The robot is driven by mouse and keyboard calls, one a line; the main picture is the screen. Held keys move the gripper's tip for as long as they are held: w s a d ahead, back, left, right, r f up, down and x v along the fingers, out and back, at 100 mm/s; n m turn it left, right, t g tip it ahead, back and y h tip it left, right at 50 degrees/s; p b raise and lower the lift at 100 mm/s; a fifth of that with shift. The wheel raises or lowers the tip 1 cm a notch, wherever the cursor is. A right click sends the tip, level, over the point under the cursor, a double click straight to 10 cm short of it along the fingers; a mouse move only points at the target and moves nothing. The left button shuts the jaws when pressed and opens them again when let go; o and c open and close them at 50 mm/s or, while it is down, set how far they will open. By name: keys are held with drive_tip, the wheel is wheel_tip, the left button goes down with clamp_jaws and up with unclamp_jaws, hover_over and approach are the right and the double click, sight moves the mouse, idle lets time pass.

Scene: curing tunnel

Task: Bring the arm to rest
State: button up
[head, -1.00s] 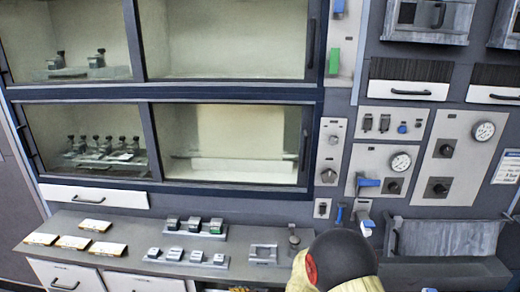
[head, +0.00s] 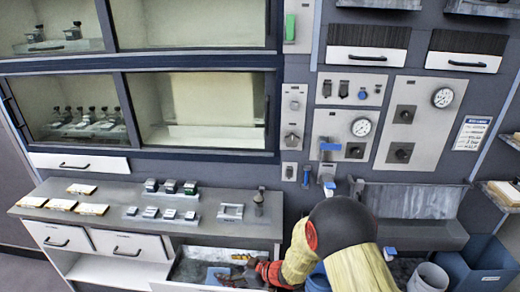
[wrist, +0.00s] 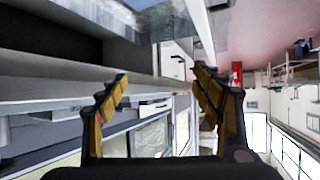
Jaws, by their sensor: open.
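My arm (head: 342,226), with a dark rounded joint and pale yellow covering, reaches in from the lower right of the head view. My gripper (head: 240,262) is at its end, low in the picture, over or beside an open drawer (head: 185,270) below the counter. The exact gap between them is unclear. In the wrist view my gripper (wrist: 160,92) shows two yellow-and-black fingers spread wide apart. Nothing is between them.
The counter (head: 150,228) holds pale packets (head: 60,204) and several small blocks on plates (head: 170,187). Glass-fronted cabinets (head: 200,110) stand behind. A trough (head: 415,205), a blue bin (head: 478,268) and a grey bucket (head: 428,277) are at right.

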drive_tip(key=w+d+r+m+t+h+b, duration=0.3)
drive_tip(key=w+d+r+h, duration=0.3)
drive_tip(key=d+r, duration=0.5)
drive_tip(key=s+d+r+m+t+h+b, duration=0.1)
drive_tip(key=s+d+r+m+h, duration=0.15)
drive_tip(key=d+r, duration=0.35)
drive_tip(key=s+d+r+m+h+b, duration=0.2)
drive_tip(key=s+d+r, duration=0.2)
drive_tip(key=d, duration=0.4)
drive_tip(key=s+d+r+m+g+h+b, duration=0.1)
drive_tip(key=s+d, duration=0.2)
drive_tip(key=s, duration=0.3)
drive_tip(key=s+d+r+m+g+b, duration=0.1)
drive_tip(key=s+d+r+m, duration=0.1)
drive_tip(key=s, duration=0.3)
drive_tip(key=s+f+m+g+b, duration=0.1)
drive_tip(key=s+f+m+g, duration=0.1)
drive_tip(key=s, duration=1.6)
drive_tip(key=shift+s+a+y+b, duration=0.2)
drive_tip(key=shift+s+y+b, duration=0.1)
drive_tip(key=shift+y+b, duration=0.1)
drive_tip(key=shift+c, duration=0.4)
